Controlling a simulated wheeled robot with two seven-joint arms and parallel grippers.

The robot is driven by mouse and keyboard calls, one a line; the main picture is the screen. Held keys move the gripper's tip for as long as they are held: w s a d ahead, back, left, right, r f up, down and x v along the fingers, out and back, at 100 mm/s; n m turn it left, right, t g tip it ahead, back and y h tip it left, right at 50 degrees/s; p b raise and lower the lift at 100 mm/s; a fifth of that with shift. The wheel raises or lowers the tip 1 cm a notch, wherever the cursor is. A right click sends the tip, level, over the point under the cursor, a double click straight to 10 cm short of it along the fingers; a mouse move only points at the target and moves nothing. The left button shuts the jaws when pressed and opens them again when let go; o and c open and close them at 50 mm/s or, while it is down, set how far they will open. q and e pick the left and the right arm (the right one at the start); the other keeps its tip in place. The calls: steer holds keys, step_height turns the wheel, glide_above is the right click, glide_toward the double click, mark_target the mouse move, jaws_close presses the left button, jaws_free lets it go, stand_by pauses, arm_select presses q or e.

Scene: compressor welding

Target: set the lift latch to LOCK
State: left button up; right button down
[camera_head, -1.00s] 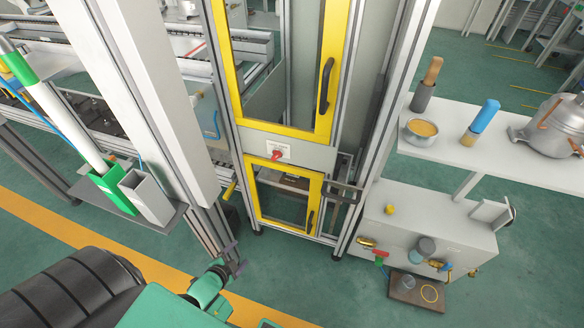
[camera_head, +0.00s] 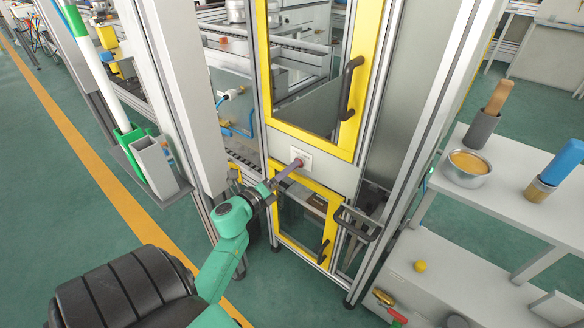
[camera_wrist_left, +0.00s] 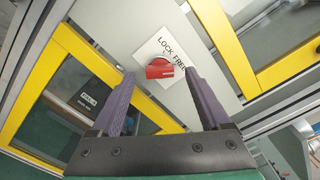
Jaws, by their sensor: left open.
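The lift latch is a red knob (camera_wrist_left: 159,69) on a white plate lettered LOCK and FREE (camera_wrist_left: 170,50) in the left wrist view. Its grip lies roughly level in that picture; I cannot tell surely which word it is set to. In the head view the plate (camera_head: 307,158) is on the grey panel between the two yellow-framed doors, and the knob is mostly hidden by my finger. My left gripper (camera_wrist_left: 158,78) is open, one finger on each side of the knob, with its tips close to the panel. Contact with the knob cannot be told. My right gripper is not in view.
The upper door has a black handle (camera_head: 350,88). A lower door (camera_head: 332,205) and a dark bar handle (camera_head: 357,224) are just below and right of the plate. A white shelf (camera_head: 505,190) with a bowl (camera_head: 467,168) stands at right.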

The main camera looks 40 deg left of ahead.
arm_select(q)
steer(key=w, duration=0.2)
steer(key=shift+w, duration=0.3)
jaws_close()
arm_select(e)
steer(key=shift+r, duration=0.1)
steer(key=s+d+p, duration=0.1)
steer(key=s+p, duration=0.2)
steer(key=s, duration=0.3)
arm_select(q)
steer(key=shift+s+f+n+p, duration=0.1)
steer(key=shift+n+p, duration=1.15)
steer(key=shift+n, duration=2.25)
steer(key=shift+f+n+p, duration=0.1)
steer(key=shift+n+p, duration=1.15)
steer(key=shift+n, duration=2.25)
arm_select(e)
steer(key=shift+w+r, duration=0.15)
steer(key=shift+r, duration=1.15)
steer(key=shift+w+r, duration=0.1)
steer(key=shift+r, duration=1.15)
